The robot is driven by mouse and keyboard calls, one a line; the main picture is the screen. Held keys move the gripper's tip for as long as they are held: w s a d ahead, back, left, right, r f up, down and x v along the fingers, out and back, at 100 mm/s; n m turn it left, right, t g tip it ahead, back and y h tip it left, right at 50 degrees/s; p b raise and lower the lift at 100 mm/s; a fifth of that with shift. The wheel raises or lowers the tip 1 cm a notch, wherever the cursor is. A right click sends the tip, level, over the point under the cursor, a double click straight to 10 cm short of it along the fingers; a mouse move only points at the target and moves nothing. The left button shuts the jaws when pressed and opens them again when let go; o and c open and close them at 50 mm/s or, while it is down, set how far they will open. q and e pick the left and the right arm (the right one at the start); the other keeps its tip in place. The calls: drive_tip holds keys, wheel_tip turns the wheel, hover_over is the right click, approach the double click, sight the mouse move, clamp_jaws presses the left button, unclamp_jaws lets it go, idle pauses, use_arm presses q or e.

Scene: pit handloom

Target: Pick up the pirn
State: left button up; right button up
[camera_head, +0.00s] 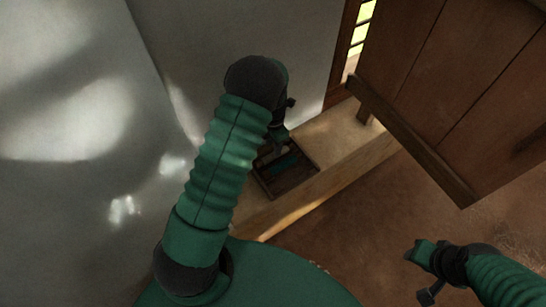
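A small dark tray (292,189) sits on the wooden bench. A narrow teal piece (287,163) lies in it; it may be the pirn, but it is too small and dark to be sure. My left gripper (279,143) points down over the tray's far left part, close to its contents. My own forearm and wrist hide part of it, and I cannot tell whether its fingers are apart or closed on anything. My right gripper (422,275) is at the lower right, over the floor, with its fingers apart and nothing between them.
The pale wooden bench (345,150) runs from the lower middle up to the right. A large dark wooden panel (440,80) with a thick lower rail stands at the upper right. A grey wall (230,30) closes the back and left. The brown floor (350,225) is clear.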

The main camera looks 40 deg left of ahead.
sight(271, 155)
use_arm(q)
drive_tip(key=f, duration=0.6)
drive_tip(key=shift+s+a, duration=0.3)
drive_tip(key=shift+w+d, duration=0.1)
drive_tip(key=shift+d, duration=0.1)
drive_tip(key=shift+a, duration=0.2)
clamp_jaws()
